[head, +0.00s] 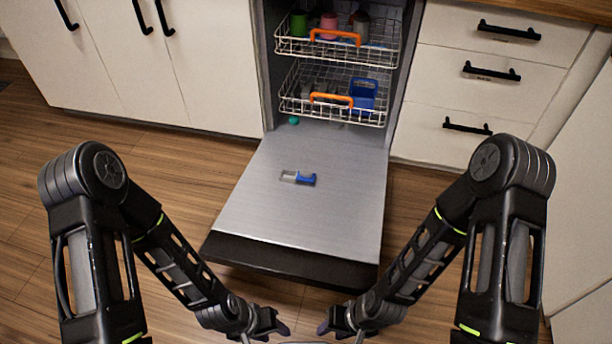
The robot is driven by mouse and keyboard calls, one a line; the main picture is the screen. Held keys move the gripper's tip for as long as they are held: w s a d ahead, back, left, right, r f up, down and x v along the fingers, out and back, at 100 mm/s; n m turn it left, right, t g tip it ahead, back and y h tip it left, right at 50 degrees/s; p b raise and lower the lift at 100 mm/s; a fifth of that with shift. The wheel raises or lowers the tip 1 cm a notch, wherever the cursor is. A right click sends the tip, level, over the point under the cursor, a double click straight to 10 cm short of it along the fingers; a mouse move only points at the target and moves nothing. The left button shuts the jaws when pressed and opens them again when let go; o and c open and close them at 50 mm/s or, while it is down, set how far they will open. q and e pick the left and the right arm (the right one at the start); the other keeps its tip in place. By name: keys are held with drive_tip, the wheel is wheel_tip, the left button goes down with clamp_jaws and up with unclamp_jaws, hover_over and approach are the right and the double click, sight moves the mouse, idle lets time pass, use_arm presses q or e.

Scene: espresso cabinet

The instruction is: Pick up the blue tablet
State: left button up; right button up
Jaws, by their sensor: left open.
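A small blue piece (307,180) sits at the right end of a pale grey recess (289,177) on the inner face of the lowered dishwasher door. It may be the blue tablet, but it is too small to tell it from a cover. My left gripper (276,325) is open at the bottom middle of the head view, nearer to me than the door. My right gripper (331,325) is at the same height just to its right; its jaws are too small and dark to read. Both are well apart from the blue piece.
The open dishwasher door (250,205) lies flat. Behind it are an upper rack (290,48) with cups and a lower rack (300,105) with a blue container (363,93), both with orange handles. A small teal object (293,120) lies near the hinge. White cabinets flank it.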

wheel_tip(320, 180, up, 19)
drive_tip(key=p, duration=1.8)
drive_tip(key=shift+p, duration=0.35)
drive_tip(key=shift+f, duration=0.1)
